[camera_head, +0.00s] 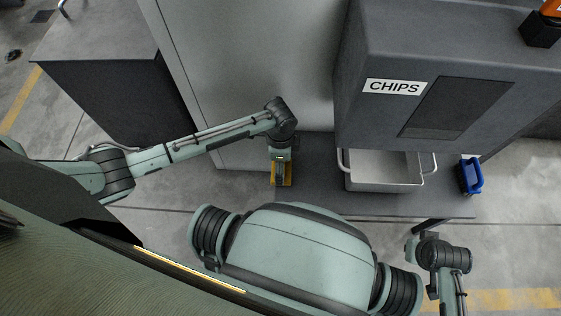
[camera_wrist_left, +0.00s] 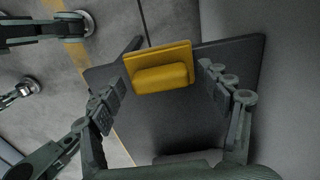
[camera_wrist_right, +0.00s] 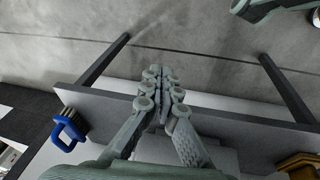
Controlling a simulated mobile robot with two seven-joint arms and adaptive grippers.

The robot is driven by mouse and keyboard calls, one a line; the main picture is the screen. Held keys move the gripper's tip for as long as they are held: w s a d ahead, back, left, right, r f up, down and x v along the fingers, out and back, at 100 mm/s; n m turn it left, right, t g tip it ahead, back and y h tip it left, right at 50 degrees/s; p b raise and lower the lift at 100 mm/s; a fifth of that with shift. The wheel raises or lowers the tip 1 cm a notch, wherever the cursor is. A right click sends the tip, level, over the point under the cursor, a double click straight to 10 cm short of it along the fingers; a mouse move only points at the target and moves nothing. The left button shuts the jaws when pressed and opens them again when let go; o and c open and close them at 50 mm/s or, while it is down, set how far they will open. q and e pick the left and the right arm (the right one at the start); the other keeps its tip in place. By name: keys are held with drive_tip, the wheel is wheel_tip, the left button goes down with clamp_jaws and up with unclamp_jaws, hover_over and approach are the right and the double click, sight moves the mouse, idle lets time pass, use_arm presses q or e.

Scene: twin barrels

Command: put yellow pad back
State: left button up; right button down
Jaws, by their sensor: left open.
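The yellow pad (camera_wrist_left: 160,76), a flat plate with a raised block on top, lies on the dark table (camera_wrist_left: 165,125) near its edge. In the head view the pad (camera_head: 284,178) is partly hidden under my left gripper (camera_head: 280,161). In the left wrist view my left gripper (camera_wrist_left: 163,78) is open, with one finger on each side of the pad and visible gaps to it. The pad also shows at the lower right of the right wrist view (camera_wrist_right: 300,164). My right gripper (camera_wrist_right: 161,84) is shut and empty, apart from the pad.
A grey machine marked CHIPS (camera_head: 380,120) stands over a metal tray (camera_head: 385,184) with side handles. A blue-handled brush (camera_head: 471,176) is at the table's right end. A tall grey panel (camera_head: 245,70) rises behind the pad's left side. Table (camera_head: 320,160) is bare between pad and tray.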

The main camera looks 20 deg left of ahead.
use_arm(q)
drive_tip(key=shift+r, duration=0.1)
drive_tip(key=shift+r, duration=0.35)
wheel_tip(320, 180, up, 11)
drive_tip(key=p, duration=0.1)
drive_tip(key=shift+p, duration=0.4)
use_arm(e)
wheel_tip(320, 180, down, 6)
drive_tip(key=s, duration=0.2)
drive_tip(key=shift+s+d+r+g, duration=0.2)
drive_tip(key=shift+s+d+g, duration=0.1)
drive_tip(key=shift+d, duration=0.05)
